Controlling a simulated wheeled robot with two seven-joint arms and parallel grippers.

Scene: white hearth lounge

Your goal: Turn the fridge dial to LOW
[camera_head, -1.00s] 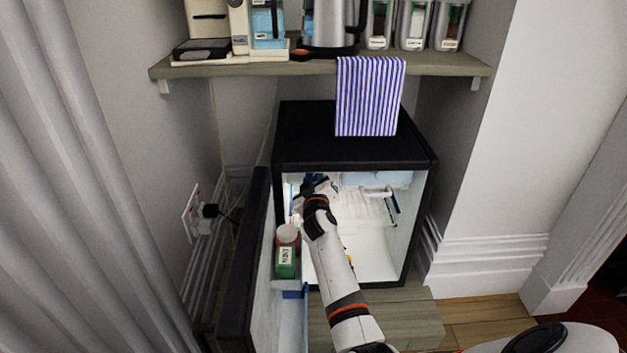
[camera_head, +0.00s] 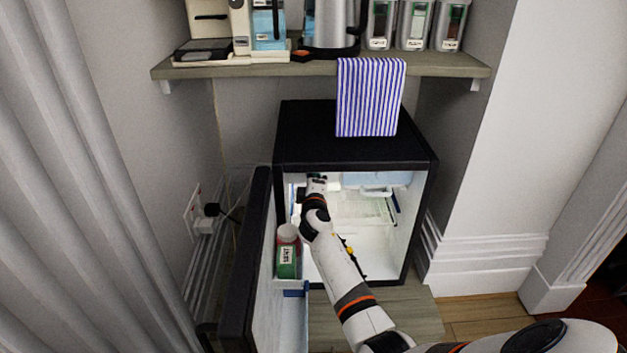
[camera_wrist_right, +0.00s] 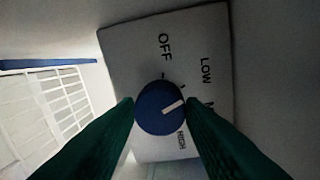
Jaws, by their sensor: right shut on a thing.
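The fridge (camera_head: 355,145) stands under the shelf with its door open to the left. The dial (camera_wrist_right: 152,108) is a blue round knob on a pale plate (camera_wrist_right: 130,50) marked OFF, LOW and HIGH. Another label starting with M is mostly hidden by a finger. The knob's white line points right and slightly up, toward the M label, below LOW. My right gripper (camera_wrist_right: 161,110) has its green fingers shut on the knob, one on each side. In the head view the right gripper (camera_head: 316,184) is inside the fridge at the upper left, hiding the dial. My left gripper is not in view.
The open fridge door (camera_head: 250,265) stands left of my right arm, with a green MINT bottle (camera_head: 287,258) in its rack close to the forearm. A wire shelf (camera_head: 365,208) is inside the fridge. A striped towel (camera_head: 370,97) hangs above.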

